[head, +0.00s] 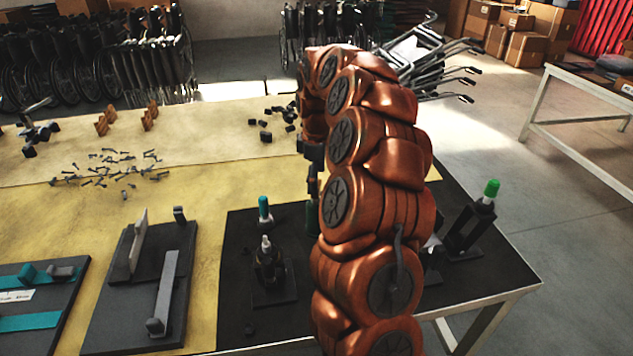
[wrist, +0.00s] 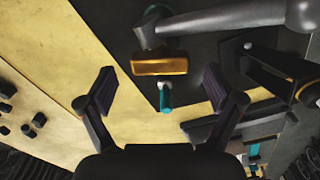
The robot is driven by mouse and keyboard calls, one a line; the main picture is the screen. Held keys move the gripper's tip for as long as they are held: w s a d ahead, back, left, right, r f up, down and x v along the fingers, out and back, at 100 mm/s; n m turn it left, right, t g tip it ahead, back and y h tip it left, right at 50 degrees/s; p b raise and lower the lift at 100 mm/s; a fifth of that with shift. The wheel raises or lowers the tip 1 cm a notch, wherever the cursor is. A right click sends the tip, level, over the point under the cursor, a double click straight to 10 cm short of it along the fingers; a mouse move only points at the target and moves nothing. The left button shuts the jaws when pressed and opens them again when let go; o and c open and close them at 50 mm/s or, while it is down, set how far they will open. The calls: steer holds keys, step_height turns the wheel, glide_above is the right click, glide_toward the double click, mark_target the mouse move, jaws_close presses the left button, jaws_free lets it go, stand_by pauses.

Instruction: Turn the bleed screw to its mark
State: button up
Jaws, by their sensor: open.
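My gripper (wrist: 160,92) is open in the wrist view, its two dark fingers apart with nothing held. A small teal cylinder with a pale collar (wrist: 166,100) shows between and beyond the fingers. It sticks out below a gold block (wrist: 160,64), with a grey lever (wrist: 235,17) above. I cannot tell for sure whether this teal piece is the bleed screw, and no mark can be made out. In the head view, a teal-capped piece (head: 263,205) stands behind a dark fixture with a pale tip (head: 267,262). My arm hides most of the gripper there.
A black mat (head: 237,318) covers the table's right part. A green-topped holder (head: 488,196) stands at its right. Grey fixture plates (head: 180,310), loose screws (head: 110,168) and dark blocks (head: 266,136) lie to the left. A white-framed table (head: 590,118) stands at the right.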

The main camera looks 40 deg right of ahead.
step_height(320, 180, up, 10)
steer(key=shift+r, duration=0.25)
stand_by(0.6)
steer(key=s+a+r+m, duration=0.1)
steer(key=s+a, duration=0.5)
steer(key=a, duration=0.4)
steer(key=s+a+m, duration=0.1)
steer(key=s+a, duration=0.5)
steer(key=a, duration=0.3)
steer(key=s+a+f+m, duration=0.2)
steer(key=s, duration=0.5)
steer(key=s+a+f+m+g+p, duration=0.1)
steer(key=s+a+f+m, duration=0.1)
steer(key=s, duration=0.6)
steer(key=s+a+f+m, duration=0.2)
steer(key=s+a+f, duration=0.1)
steer(key=s, duration=0.4)
steer(key=shift+s+f+g+p, duration=0.3)
steer(key=shift+s+f+g, duration=0.05)
steer(key=shift+s+g, duration=0.05)
